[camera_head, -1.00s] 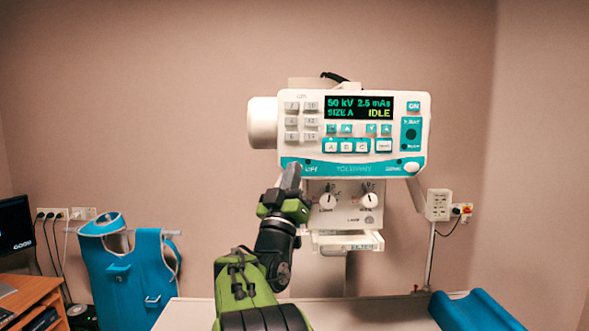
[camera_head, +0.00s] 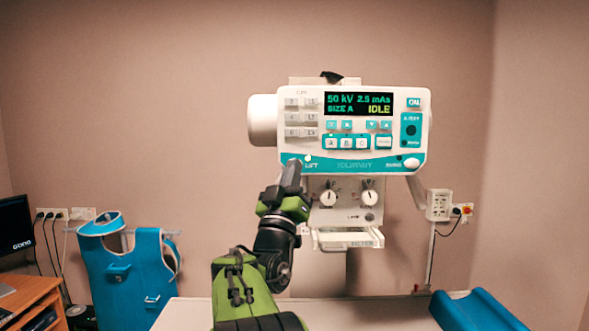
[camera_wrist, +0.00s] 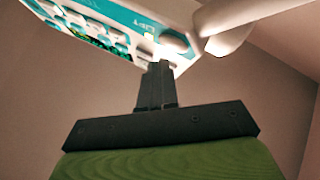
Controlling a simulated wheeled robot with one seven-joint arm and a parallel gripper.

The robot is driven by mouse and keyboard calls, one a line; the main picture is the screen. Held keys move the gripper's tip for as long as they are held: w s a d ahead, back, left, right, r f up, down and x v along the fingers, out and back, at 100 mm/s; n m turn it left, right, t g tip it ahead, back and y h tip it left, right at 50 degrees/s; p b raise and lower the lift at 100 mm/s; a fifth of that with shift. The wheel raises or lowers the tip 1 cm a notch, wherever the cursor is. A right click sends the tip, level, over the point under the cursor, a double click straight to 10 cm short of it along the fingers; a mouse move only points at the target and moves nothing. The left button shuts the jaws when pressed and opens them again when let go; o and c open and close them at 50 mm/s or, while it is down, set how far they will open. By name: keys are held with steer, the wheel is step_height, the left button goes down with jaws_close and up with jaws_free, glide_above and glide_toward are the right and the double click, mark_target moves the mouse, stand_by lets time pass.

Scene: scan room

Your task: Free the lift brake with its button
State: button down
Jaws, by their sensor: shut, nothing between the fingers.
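The tube head with its control panel (camera_head: 350,130) hangs in the middle of the head view, its display reading IDLE. In the wrist view the white domed lift button (camera_wrist: 174,42) shows just beyond my fingertips (camera_wrist: 160,64), beside the LIFT label. The tips look to be at or against it; exact contact is unclear.
Below the panel are two knobs (camera_head: 348,197) and a filter tray (camera_head: 347,238). A white table (camera_head: 370,312) with a blue cushion (camera_head: 478,311) lies in front. A blue apron (camera_head: 128,270) hangs at left.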

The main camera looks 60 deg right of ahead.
steer(key=a+b, duration=0.1)
steer(key=s+a+b, duration=0.1)
steer(key=a, duration=0.1)
steer(key=s+a+b, duration=0.1)
steer(key=shift+s+a, duration=0.15)
steer(key=shift+a, duration=0.05)
stand_by(0.3)
stand_by(0.8)
